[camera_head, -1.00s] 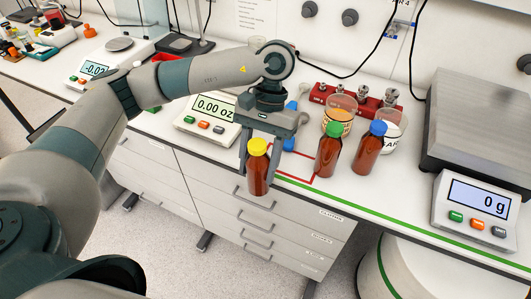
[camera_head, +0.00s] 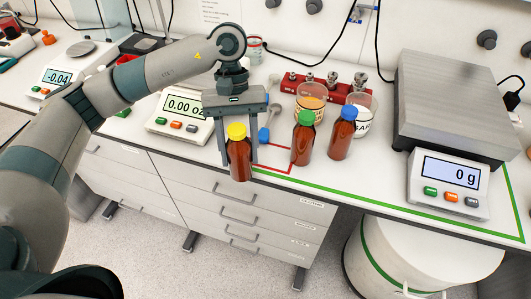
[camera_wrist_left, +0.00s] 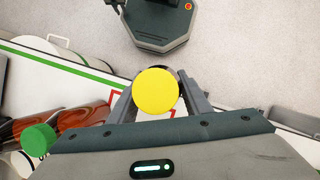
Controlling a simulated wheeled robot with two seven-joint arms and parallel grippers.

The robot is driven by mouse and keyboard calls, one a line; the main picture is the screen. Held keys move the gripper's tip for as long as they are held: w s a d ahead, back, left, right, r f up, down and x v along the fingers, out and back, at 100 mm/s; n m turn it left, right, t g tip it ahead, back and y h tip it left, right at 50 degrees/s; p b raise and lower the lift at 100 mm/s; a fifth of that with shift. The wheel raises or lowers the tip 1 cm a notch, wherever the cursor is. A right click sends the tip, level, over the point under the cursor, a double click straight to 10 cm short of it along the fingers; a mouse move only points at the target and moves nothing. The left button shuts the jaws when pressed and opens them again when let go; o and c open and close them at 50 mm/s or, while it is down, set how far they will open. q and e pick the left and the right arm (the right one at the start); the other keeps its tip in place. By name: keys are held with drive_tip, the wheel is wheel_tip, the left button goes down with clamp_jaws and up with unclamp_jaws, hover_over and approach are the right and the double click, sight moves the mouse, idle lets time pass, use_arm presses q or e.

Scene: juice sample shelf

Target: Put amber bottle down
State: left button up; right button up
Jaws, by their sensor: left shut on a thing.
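An amber bottle with a yellow cap (camera_head: 239,158) is held upright between the fingers of my left gripper (camera_head: 238,145), at the front edge of the bench. Its yellow cap (camera_wrist_left: 156,92) fills the space between the fingers in the left wrist view, hiding most of its body. A red outlined square (camera_head: 275,158) is marked on the bench just right of the held bottle. An amber bottle with a green cap (camera_head: 303,140) and one with a blue cap (camera_head: 343,135) stand to the right. The green cap also shows in the left wrist view (camera_wrist_left: 38,140). My right gripper is not in view.
Behind the bottles are an orange-filled beaker (camera_head: 311,100), another beaker (camera_head: 364,112) and a red weight rack (camera_head: 325,87). A blue spoon (camera_head: 264,134) lies beside the gripper. Scales stand left (camera_head: 181,118) and right (camera_head: 448,185). Green tape (camera_head: 400,207) runs along the front.

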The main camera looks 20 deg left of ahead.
use_arm(q)
drive_tip(key=w+d+r+n+t+h, duration=0.1)
drive_tip(key=w+r+n+t, duration=0.2)
drive_tip(key=n, duration=0.7)
drive_tip(key=w+d+r+n+t+h+p, duration=0.1)
drive_tip(key=w+d+r+n+t, duration=0.1)
drive_tip(key=w+r+n, duration=0.3)
drive_tip(key=shift+w+d+n+t, duration=0.25)
drive_tip(key=shift+w+n+t, duration=0.4)
drive_tip(key=shift+n, duration=1.75)
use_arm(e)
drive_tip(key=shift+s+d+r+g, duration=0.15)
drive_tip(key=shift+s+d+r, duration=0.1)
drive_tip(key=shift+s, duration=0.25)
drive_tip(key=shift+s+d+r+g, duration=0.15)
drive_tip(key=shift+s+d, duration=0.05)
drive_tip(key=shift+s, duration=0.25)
